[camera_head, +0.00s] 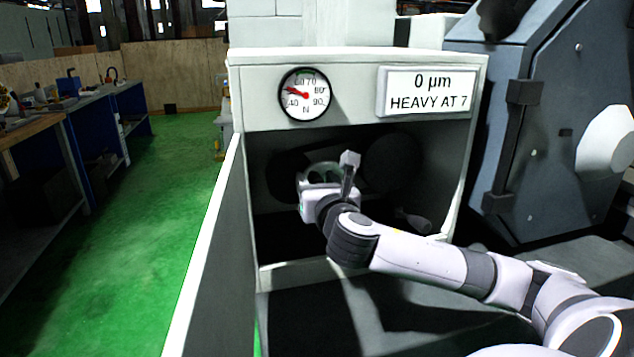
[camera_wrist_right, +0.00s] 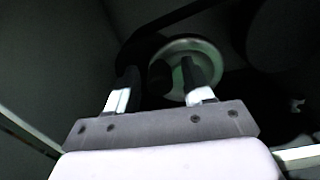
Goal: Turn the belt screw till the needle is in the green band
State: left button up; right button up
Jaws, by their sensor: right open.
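The round gauge (camera_head: 305,95) sits on the upper left of the machine's front panel. Its red needle points left and slightly up, between the 40 mark and the top, outside the small green band at the top of the dial. My right gripper (camera_wrist_right: 160,73) is open inside the dark recess below the gauge; it also shows from behind in the head view (camera_head: 330,172). In the wrist view a dark round knob (camera_wrist_right: 159,75), possibly the belt screw, shows between the fingertips, before a pale wheel (camera_wrist_right: 197,45). Contact cannot be told. My left gripper is not in view.
A sign (camera_head: 428,92) reads "0 µm HEAVY AT 7". Pale walls frame the recess, with an open door panel (camera_head: 205,250) at left. Dark round shapes, seemingly pulleys (camera_head: 392,160), lie deeper inside. Green floor and workbenches are at far left.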

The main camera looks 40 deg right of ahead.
grip_shut()
jog(key=shift+m, duration=0.3)
jog(key=shift+s+d+r+m+p, duration=0.15)
jog(key=shift+d+r+m+p, duration=0.15)
jog(key=shift+m+p, duration=0.45)
jog(key=shift+s+d+r+m, duration=0.1)
jog(key=shift+d+r+m, duration=0.05)
jog(key=shift+m, duration=0.8)
jog(key=shift+s+d+r+m+p, duration=0.15)
jog(key=shift+d+m, duration=0.1)
jog(key=shift+m, duration=0.7)
jog(key=shift+s+d+r+m+p, duration=0.1)
jog(key=shift+d+m+p, duration=0.1)
jog(key=shift+m, duration=0.75)
jog(key=shift+f, duration=0.1)
